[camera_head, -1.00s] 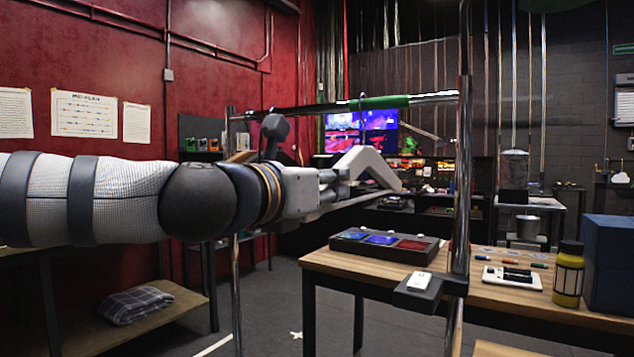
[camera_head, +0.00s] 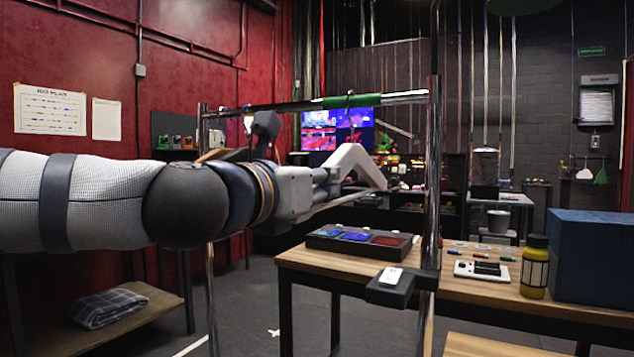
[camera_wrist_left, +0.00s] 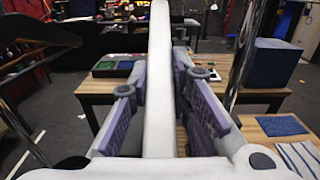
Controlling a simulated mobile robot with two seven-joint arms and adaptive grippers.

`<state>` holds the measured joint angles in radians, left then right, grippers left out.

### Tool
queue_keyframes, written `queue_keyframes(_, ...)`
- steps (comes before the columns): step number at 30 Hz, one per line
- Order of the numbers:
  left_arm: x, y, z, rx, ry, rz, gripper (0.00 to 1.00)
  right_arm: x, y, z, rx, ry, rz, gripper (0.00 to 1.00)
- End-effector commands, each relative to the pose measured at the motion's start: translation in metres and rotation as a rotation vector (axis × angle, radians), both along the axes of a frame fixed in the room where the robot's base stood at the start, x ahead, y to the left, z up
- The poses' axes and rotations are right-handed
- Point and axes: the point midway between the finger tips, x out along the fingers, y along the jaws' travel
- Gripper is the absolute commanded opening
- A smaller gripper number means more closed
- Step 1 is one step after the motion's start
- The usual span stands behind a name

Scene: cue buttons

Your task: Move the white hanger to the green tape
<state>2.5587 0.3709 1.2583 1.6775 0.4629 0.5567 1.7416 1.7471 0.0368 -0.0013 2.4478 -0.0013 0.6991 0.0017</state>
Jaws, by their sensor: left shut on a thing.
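The white hanger (camera_head: 362,163) is in my left gripper (camera_head: 330,182), which is shut on it. In the left wrist view the hanger (camera_wrist_left: 160,85) runs between the two finger pads. The green tape (camera_head: 368,100) is wrapped around the top rail of a chrome rack. The hanger's dark hook reaches up to the rail and in the head view lines up with about the middle of the tape. I cannot tell whether the hook bears on the rail. My right gripper is not in view.
The chrome rack's right post (camera_head: 432,180) stands close to the hanger's right end. A wooden table (camera_head: 490,297) behind holds a dark panel of coloured pads (camera_head: 357,240), a yellow bottle (camera_head: 534,266) and a blue box (camera_head: 595,258). A small dark bracket (camera_head: 390,292) is on the post.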

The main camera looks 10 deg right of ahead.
Motion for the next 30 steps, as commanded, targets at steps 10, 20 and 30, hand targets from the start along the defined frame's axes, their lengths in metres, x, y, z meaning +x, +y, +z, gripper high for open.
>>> queue_keyframes(10,0.0,0.0,0.001,-0.001,-0.001,0.0,0.41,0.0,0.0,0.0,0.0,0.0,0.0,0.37)
queue_keyframes(20,-0.014,0.012,0.001,-0.001,0.0,0.001,0.41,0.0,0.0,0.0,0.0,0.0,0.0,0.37)
queue_keyframes(30,-0.083,0.061,0.001,-0.002,-0.002,0.0,0.41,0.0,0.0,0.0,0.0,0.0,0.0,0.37)
